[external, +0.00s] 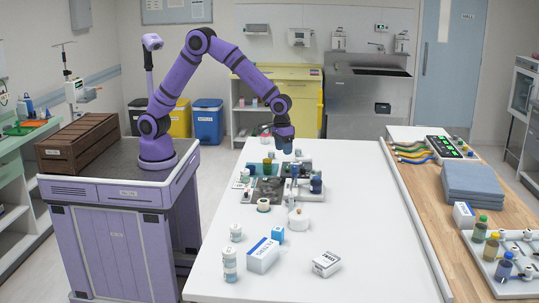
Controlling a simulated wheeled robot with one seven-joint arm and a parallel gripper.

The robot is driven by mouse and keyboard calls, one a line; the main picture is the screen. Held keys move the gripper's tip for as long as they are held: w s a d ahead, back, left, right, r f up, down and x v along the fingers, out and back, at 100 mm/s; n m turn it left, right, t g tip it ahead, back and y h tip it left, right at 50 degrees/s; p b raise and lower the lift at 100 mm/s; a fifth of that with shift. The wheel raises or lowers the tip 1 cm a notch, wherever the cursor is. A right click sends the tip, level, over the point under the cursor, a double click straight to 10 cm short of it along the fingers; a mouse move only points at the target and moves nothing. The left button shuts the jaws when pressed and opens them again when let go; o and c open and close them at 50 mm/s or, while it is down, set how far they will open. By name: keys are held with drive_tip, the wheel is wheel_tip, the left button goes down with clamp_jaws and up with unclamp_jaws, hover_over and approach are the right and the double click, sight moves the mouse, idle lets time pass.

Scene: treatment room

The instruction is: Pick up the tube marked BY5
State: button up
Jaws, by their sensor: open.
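No marking BY5 can be read at this size, so I cannot tell which item is that tube. Small bottles and tube-like items stand in a cluster on the white table, among them an olive-green one (267,167) and a dark blue one (316,184). My gripper (284,146) points down over the far part of this cluster. It is open. A bluish shape shows right at its fingers, and I cannot tell whether it lies between or behind them. The gripper partly hides what stands beneath it.
A dark tray (270,189) lies among the cluster. Nearer are a white round jar (298,219), a blue-white box (263,256), a small blue box (278,234), another box (327,263) and stacked containers (230,266). The table's right front is clear. A wooden bench holds folded blue cloths (472,180).

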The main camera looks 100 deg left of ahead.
drive_tip(key=n, duration=0.1)
hover_over(291, 196)
drive_tip(key=a, duration=0.1)
drive_tip(key=shift+g, duration=0.4)
wheel_tip(291, 196, down, 12)
drive_tip(key=shift+a+r, duration=0.1)
drive_tip(key=shift+r, duration=0.15)
wheel_tip(291, 196, down, 10)
drive_tip(key=shift+f, duration=0.25)
drive_tip(key=c, duration=1)
